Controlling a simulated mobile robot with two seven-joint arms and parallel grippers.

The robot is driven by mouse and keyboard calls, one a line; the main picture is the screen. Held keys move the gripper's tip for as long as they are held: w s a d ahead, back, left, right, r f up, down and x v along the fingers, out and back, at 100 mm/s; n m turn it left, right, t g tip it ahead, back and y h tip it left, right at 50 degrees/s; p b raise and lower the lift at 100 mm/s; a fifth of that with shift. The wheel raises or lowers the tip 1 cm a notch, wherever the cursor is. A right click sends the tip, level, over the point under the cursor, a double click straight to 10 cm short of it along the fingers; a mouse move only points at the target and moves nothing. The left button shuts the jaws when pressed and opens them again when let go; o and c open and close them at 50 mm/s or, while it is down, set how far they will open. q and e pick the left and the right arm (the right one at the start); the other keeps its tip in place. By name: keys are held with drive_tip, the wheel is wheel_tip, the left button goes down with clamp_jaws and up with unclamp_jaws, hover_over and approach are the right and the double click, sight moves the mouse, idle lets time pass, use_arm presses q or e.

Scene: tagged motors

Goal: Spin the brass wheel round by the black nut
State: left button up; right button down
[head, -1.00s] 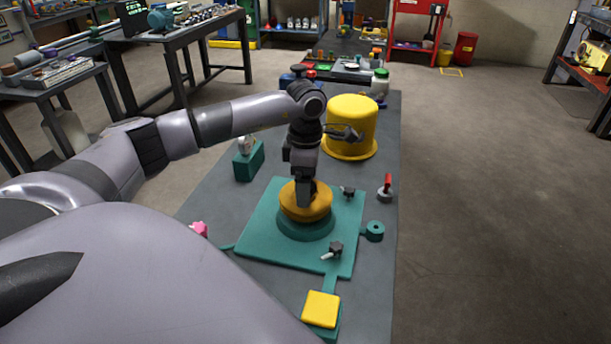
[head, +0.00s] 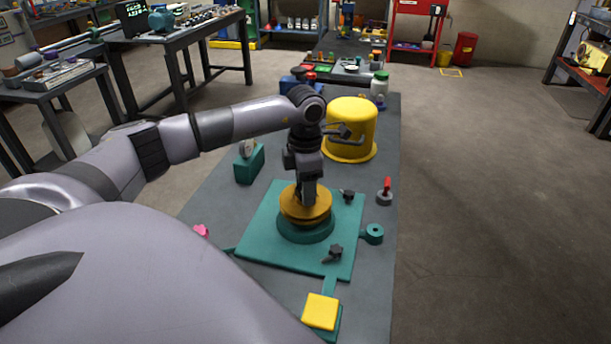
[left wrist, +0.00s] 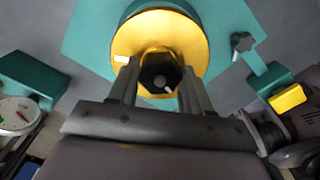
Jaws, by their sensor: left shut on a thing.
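The brass wheel (head: 293,210) sits on a round teal base on the teal plate (head: 262,228). My left gripper (head: 309,200) comes down from above onto the middle of the wheel. In the left wrist view its two fingers (left wrist: 160,88) are shut on the black nut (left wrist: 157,66) at the wheel's centre. A white mark (left wrist: 121,59) shows on the wheel's rim there, left of the nut. The head view hides the nut behind the gripper. My right gripper is not in view.
A yellow cover (head: 350,125) stands behind the wheel. Black knobs (head: 333,253) sit on the plate. A red-handled part (head: 386,190) is to the right, a yellow block (head: 320,311) in front. A teal box with a dial (head: 248,162) stands left.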

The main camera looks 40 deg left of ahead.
use_arm(q)
drive_tip(key=m, duration=0.3)
drive_tip(key=shift+b, duration=0.35)
drive_tip(key=m, duration=0.4)
drive_tip(key=shift+m+b, duration=0.4)
drive_tip(key=m, duration=0.4)
drive_tip(key=shift+w+b, duration=0.1)
drive_tip(key=shift+b, duration=0.25)
drive_tip(key=m, duration=0.3)
drive_tip(key=o, duration=1.1)
